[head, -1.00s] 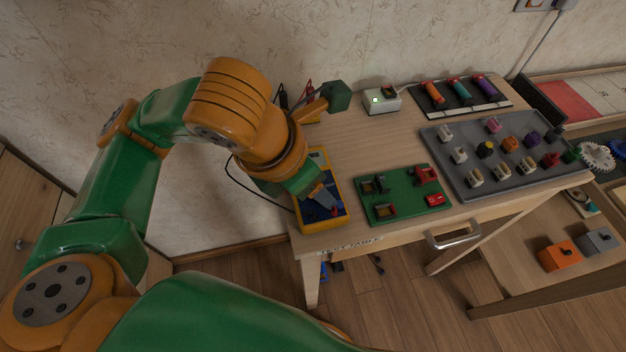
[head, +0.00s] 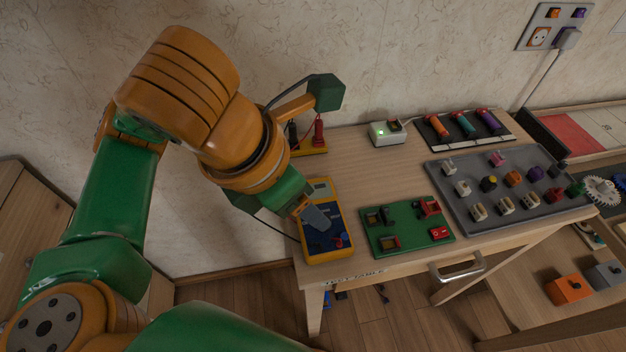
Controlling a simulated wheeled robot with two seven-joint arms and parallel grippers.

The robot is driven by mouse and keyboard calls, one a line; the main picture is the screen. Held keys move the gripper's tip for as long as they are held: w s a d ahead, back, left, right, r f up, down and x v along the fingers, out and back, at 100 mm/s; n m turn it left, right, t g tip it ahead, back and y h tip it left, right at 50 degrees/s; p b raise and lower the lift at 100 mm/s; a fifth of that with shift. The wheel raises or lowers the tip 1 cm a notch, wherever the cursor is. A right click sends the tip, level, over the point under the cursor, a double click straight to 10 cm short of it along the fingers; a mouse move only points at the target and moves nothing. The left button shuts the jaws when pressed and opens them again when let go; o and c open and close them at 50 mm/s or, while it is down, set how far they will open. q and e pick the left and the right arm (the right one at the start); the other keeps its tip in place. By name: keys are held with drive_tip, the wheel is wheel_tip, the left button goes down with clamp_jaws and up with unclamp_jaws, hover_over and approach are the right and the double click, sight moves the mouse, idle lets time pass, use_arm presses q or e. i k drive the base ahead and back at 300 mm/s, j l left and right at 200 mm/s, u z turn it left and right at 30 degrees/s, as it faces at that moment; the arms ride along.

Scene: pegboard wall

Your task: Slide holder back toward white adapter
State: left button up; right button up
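The white adapter (head: 388,134), a small box with a green light, stands at the back of the table. A yellow holder (head: 311,148) with a red and a black probe upright in it stands at the back left, left of the adapter and apart from it. My arm partly hides the holder. My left gripper (head: 317,216) points down over the yellow and blue multimeter (head: 322,247), in front of the holder. I cannot tell whether its grey fingers touch the meter or are parted. My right gripper is not in view.
A green board (head: 408,240) with small parts lies right of the meter. A grey tray (head: 466,214) of coloured pieces and a rack (head: 468,146) of coloured cylinders are further right. Bare tabletop (head: 370,175) lies between holder, adapter and green board.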

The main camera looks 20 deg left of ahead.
sight(397, 228)
drive_tip(key=k+l, duration=1.25)
